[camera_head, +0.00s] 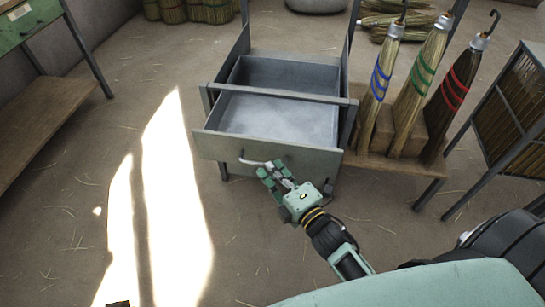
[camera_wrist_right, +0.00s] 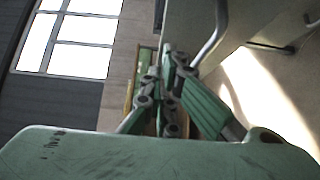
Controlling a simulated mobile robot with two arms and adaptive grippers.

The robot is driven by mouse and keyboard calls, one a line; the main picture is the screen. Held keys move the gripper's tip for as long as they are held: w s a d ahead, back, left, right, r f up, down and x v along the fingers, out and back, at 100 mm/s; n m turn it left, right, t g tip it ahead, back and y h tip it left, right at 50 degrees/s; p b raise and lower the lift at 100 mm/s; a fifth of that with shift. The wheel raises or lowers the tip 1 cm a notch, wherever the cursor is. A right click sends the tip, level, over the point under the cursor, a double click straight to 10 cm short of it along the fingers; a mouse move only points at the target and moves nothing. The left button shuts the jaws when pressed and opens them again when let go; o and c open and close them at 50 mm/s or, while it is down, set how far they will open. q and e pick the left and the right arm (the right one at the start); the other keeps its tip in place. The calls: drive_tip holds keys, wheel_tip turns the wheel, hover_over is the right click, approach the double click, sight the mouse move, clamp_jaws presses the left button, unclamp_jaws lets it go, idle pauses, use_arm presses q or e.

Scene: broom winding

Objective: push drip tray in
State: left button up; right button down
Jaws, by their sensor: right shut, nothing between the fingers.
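The drip tray (camera_head: 285,112) is a grey metal drawer that stands pulled out toward me from its metal frame (camera_head: 352,118). Its front panel (camera_head: 312,160) carries a thin bent handle (camera_head: 250,162). My right gripper (camera_head: 268,172), green and grey, is at the left part of that panel, close by the handle. It is shut with nothing in it. In the right wrist view the fingers (camera_wrist_right: 170,75) are together beside the handle (camera_wrist_right: 213,38) and the panel (camera_wrist_right: 262,18). I cannot tell whether they touch it. My left gripper is out of view.
Several brooms with blue, green (camera_head: 420,75) and red bands stand in a wooden rack (camera_head: 383,150) right of the tray. A slatted metal stand (camera_head: 515,115) is at far right. A green table with a wooden shelf (camera_head: 45,115) is at left.

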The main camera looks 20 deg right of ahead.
sight(273, 155)
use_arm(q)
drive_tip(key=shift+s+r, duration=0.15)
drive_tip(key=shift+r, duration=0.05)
use_arm(e)
drive_tip(key=shift+w+d, duration=0.35)
drive_tip(key=shift+w, duration=0.4)
drive_tip(key=shift+w+d, duration=0.3)
drive_tip(key=shift+w, duration=0.5)
drive_tip(key=shift+w+d, duration=0.35)
drive_tip(key=shift+w, duration=0.4)
use_arm(q)
drive_tip(key=shift+b, duration=0.3)
